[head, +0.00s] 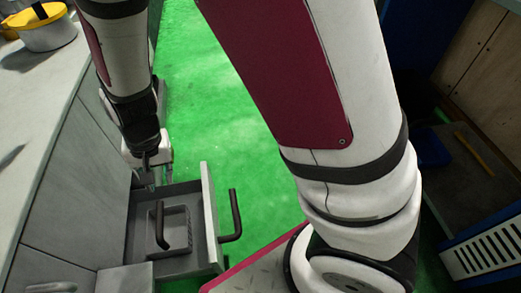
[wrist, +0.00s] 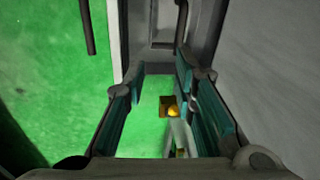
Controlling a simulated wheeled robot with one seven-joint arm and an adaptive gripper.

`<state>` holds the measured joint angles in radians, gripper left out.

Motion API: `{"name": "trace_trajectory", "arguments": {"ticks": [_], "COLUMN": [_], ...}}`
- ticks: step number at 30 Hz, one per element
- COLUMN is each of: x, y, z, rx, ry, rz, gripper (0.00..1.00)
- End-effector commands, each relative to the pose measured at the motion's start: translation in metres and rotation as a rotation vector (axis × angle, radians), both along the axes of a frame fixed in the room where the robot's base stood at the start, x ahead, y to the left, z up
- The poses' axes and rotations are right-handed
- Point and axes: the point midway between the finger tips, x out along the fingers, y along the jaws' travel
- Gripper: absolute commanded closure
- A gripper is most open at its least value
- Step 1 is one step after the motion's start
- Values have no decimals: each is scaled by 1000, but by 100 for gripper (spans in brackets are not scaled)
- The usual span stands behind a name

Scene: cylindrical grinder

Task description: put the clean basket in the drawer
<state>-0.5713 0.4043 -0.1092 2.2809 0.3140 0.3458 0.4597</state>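The grey basket (head: 176,222) with a dark upright handle sits inside the open grey drawer (head: 208,215) of the counter. It looks level and within the drawer walls. In the wrist view, part of the basket (wrist: 163,25) shows at the top edge, inside the drawer (wrist: 201,40). My gripper (head: 148,178) is at the far side of the drawer, apart from the basket. In the wrist view, my gripper's (wrist: 160,88) teal-padded fingers are spread with nothing held between them. The basket's underside is hidden.
The drawer's dark handle (head: 234,218) sticks out to the right. Green floor (head: 215,110) is clear beyond the drawer. A small brown-and-yellow thing (wrist: 170,107) shows below my fingers. A blue cart (head: 485,250) stands at right.

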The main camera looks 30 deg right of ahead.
Motion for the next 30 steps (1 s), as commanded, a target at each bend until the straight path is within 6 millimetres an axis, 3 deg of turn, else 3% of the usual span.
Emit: {"name": "trace_trajectory", "arguments": {"ticks": [1,6,15,24,30], "x": [-3,-30,-107,-206,-246], "y": [-11,-49,-122,-180,-197], "z": [25,89,173,213,218], "rx": [16,34,10,-75,-117], "ry": [-1,14,21,37,56], "rz": [9,70,167,221,230], "gripper": [75,75,75,75,75]}}
